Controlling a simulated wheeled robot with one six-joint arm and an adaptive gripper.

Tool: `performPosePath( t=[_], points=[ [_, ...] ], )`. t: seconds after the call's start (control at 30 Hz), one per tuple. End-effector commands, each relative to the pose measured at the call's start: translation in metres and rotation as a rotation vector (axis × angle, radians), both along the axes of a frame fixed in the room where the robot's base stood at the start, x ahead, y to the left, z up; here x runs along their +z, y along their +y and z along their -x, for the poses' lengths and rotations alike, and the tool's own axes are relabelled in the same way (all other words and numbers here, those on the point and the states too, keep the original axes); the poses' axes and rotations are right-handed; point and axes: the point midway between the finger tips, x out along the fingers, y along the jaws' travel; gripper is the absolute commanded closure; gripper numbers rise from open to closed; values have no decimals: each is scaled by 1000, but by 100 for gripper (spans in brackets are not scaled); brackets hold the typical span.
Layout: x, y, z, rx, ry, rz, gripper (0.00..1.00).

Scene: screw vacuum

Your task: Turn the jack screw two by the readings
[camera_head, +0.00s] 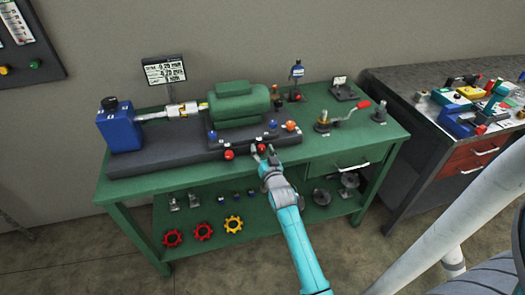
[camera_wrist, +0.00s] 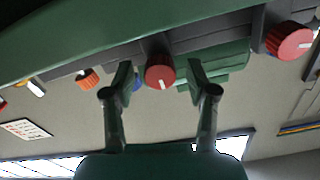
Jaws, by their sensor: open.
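A red knob (camera_head: 262,147) sits on the front of the dark base under the green motor (camera_head: 238,103). It also shows in the wrist view (camera_wrist: 160,72) with a white mark on its face. My gripper (camera_head: 264,154) is open at this knob, with a finger on either side in the wrist view and nothing clamped. Another red knob (camera_head: 228,154) is further left on the base. An orange knob (camera_head: 291,126) and blue knobs (camera_head: 272,124) are nearby. No number two is legible on any knob.
A red-handled tool (camera_head: 345,115) lies on the green bench (camera_head: 372,138) at right. Red and yellow handwheels (camera_head: 202,231) rest on the lower shelf. Floor in front is clear.

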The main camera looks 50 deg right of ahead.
Motion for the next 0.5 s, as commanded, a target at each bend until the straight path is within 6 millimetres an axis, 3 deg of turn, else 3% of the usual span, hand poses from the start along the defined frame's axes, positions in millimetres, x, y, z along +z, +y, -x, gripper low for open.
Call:
performPosePath(
  t=[0.03,0.23,0.5],
  points=[
    [0,0,0,0,0,0,50],
    [0,0,0,0,0,0,100],
    [0,0,0,0,8,12,100]
  ],
)
